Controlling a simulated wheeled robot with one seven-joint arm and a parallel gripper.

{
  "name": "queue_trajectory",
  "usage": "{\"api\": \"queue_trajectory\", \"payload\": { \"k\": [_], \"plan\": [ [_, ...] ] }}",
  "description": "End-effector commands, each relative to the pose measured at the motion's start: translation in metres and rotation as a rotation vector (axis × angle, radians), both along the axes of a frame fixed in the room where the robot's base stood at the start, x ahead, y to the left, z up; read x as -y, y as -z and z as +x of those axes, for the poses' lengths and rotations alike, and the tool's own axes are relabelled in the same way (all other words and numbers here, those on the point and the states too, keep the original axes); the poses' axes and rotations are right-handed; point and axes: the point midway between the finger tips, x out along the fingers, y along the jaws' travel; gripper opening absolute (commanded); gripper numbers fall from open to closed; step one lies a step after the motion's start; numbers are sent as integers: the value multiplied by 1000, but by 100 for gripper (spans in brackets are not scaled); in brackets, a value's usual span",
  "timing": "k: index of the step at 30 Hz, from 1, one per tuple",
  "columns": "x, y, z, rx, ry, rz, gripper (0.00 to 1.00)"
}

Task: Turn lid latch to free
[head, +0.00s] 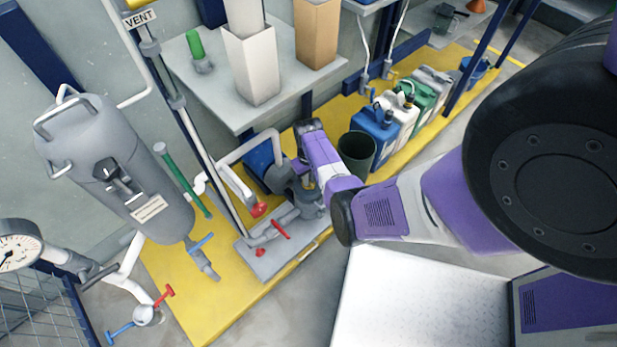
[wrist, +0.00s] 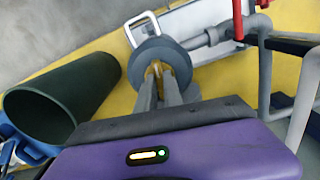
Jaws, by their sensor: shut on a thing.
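A round dark-grey lid (wrist: 133,62) shows in the wrist view, on a pot fitted with grey pipework. A small brass-coloured latch (wrist: 153,69) stands at the middle of this lid. My gripper (wrist: 156,78) reaches over the lid, and its two grey fingers are closed on the latch. The fingertips partly cover the latch, so its exact angle is hard to tell. In the head view, the grey pot (head: 303,197) stands just below my wrist. My arm hides part of it, and the latch cannot be made out there.
A dark green bin (wrist: 62,97) stands left of the lid in the wrist view. Red-handled valves (head: 259,209) and grey pipes crowd the pot's left side in the head view. Several jerrycans (head: 375,127) stand beyond the bin on the yellow platform. A grey tank (head: 115,165) stands left.

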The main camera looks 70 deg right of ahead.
Motion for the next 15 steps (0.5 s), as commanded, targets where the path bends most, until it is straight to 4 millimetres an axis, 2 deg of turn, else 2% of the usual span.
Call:
{"api": "queue_trajectory", "payload": {
  "k": [6, 15],
  "plan": [
    [0, 0, -1, -1, -107, 1, 0],
    [0, 0, 0, 0, -168, 0, 0]
  ]
}}
